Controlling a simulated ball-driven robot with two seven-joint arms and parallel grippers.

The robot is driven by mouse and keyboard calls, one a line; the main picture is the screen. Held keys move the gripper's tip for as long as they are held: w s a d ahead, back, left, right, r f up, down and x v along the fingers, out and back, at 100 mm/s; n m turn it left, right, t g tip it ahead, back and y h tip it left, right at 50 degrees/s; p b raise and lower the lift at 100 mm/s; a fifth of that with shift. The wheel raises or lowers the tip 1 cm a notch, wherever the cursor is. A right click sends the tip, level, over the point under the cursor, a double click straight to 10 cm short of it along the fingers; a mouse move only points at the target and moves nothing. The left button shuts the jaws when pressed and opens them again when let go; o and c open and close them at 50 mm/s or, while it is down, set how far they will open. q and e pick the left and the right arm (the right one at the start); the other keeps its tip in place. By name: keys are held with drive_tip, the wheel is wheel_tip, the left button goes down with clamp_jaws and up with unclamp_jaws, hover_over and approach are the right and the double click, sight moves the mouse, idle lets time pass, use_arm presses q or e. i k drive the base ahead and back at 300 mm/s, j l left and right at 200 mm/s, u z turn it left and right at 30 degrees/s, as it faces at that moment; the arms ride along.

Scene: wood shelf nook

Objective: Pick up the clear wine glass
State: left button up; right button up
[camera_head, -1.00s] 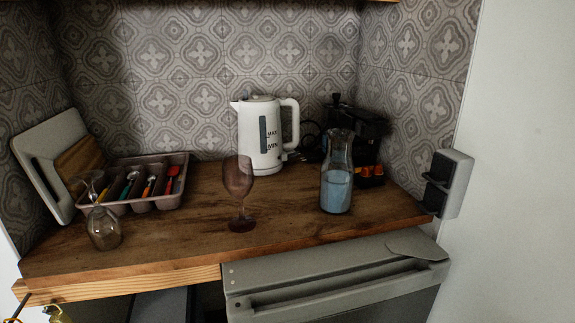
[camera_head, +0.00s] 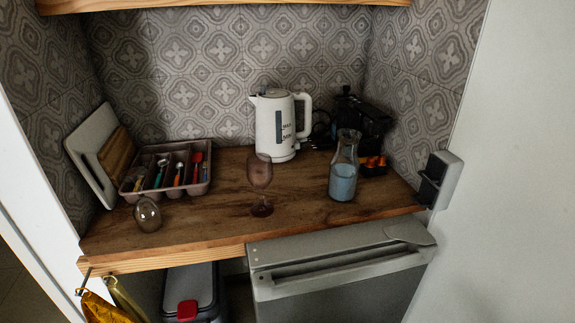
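A clear wine glass (camera_head: 147,214) is at the left of the wooden counter (camera_head: 205,218), in front of the cutlery tray. Its rounded bowl is low, near the counter, and it looks upside down; the stem and foot are hard to make out against the tray. A second wine glass (camera_head: 260,172), tinted brownish, stands upright mid-counter. Neither of my grippers is in view.
A cutlery tray (camera_head: 130,196) with several utensils and leaning boards (camera_head: 92,150) are at the back left. A white kettle (camera_head: 275,125), a carafe with blue liquid (camera_head: 343,182) and a dark machine (camera_head: 364,125) stand to the right. Bare counter separates the two glasses.

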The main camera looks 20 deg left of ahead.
sight(146, 213)
drive_tip(key=u, duration=1.55)
